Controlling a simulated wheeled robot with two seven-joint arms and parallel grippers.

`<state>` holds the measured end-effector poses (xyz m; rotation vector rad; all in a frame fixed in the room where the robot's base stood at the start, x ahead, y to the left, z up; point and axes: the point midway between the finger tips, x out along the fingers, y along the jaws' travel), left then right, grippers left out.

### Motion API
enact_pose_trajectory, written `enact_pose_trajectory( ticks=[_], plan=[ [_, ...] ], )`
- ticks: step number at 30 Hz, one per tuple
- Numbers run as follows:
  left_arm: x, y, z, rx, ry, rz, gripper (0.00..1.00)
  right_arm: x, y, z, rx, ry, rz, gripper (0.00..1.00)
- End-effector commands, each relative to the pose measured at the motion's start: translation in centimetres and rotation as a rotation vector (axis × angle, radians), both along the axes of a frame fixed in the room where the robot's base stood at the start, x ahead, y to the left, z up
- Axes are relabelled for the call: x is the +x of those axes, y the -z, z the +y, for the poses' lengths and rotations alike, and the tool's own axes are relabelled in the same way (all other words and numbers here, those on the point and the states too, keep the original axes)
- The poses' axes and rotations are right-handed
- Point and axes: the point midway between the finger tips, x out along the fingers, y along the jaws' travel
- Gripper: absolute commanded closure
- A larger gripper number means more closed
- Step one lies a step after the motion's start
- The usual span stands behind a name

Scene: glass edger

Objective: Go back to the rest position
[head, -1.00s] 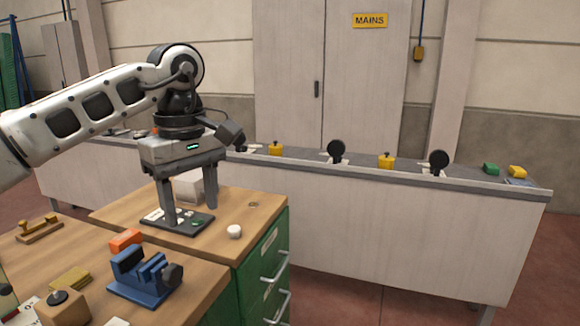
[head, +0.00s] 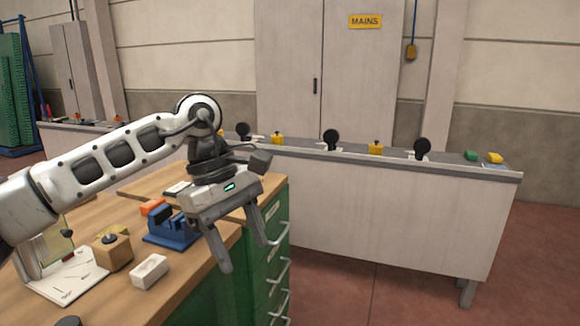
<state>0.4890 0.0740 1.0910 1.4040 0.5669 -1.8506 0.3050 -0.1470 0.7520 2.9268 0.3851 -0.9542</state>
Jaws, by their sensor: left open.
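My left gripper (head: 244,256) shows in the head view, its arm coming in from the left. Its two fingers point down and stand apart with nothing between them. It hangs in front of the wooden bench's right edge and the green drawer cabinet (head: 257,268). The blue vise (head: 168,232) sits on the bench just left of the fingers, and the gripper appears clear of it. My right gripper is not in the view.
The wooden bench (head: 205,262) holds a wooden block with a knob (head: 113,252), a white block (head: 150,271), an orange block (head: 152,207) and a white sheet (head: 70,277). A long grey counter (head: 400,210) stands behind. The floor at right is clear.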

Motion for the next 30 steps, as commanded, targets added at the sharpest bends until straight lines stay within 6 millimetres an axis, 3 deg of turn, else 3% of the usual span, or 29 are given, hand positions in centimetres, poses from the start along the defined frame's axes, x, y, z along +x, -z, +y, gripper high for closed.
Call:
enact_pose_trajectory(
  ticks=[5,9,12,15,20,23,26,27,30],
  plan=[
    [-3.1,3.6,-5.5,-0.233,-0.041,0.163,0.45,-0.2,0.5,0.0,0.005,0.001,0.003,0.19],
    [-7.1,5.3,-11.2,-0.519,-0.154,0.421,0.45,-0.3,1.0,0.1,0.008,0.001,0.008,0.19],
    [-9.7,4.9,-14.7,-0.760,-0.308,0.706,0.45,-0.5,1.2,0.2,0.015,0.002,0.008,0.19],
    [-10.5,3.7,-16.1,-0.973,-0.504,1.030,0.45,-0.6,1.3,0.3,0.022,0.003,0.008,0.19],
    [-8.6,3.4,-14.7,-1.216,-0.854,1.570,0.45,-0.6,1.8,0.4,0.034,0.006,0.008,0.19],
    [-6.7,5.6,-12.0,-1.318,-1.093,1.920,0.45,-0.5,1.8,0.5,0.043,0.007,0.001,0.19],
    [-5.2,10.1,-8.2,-1.387,-1.365,2.309,0.45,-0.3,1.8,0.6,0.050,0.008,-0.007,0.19],
    [-5.0,12.4,-6.6,1.353,1.423,-2.381,0.45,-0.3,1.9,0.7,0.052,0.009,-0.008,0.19],
    [-5.8,18.9,-2.5,1.038,1.283,-2.090,0.45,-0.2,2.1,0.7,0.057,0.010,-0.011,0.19]
  ],
)
